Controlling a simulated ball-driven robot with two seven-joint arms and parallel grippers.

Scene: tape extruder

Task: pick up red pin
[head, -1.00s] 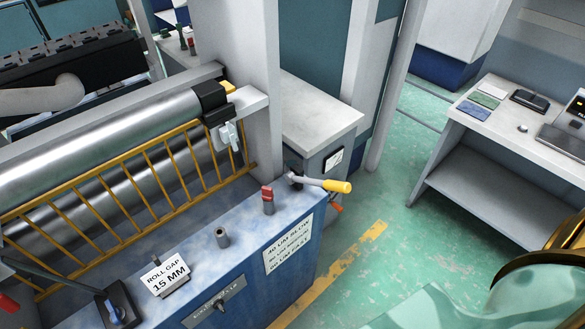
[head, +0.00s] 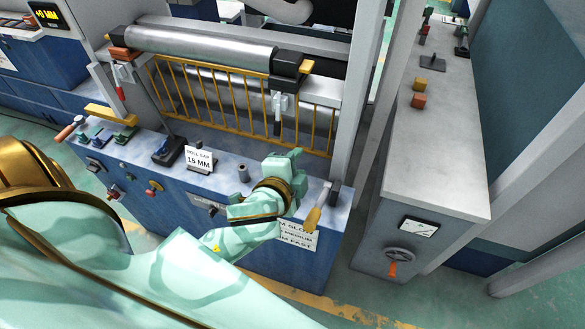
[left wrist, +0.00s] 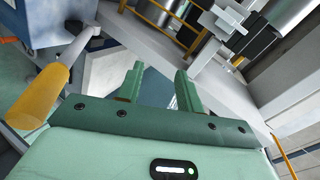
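My left gripper (head: 285,163) is over the right part of the blue machine's top ledge, just right of a small grey upright socket (head: 243,173). In the left wrist view its two green fingers (left wrist: 158,90) stand apart, with nothing visible between them. I cannot make out the red pin now. The spot on the ledge where a red-topped pin stood a second ago is covered by my left gripper and wrist. My right gripper is not in view.
A yellow-handled lever (head: 312,217) stands close to the right of my left wrist; it also shows in the left wrist view (left wrist: 38,97). A "15 MM" sign (head: 198,159) stands on the ledge. A yellow guard rail (head: 215,100) and roller (head: 200,52) lie behind. A grey cabinet (head: 440,170) is at right.

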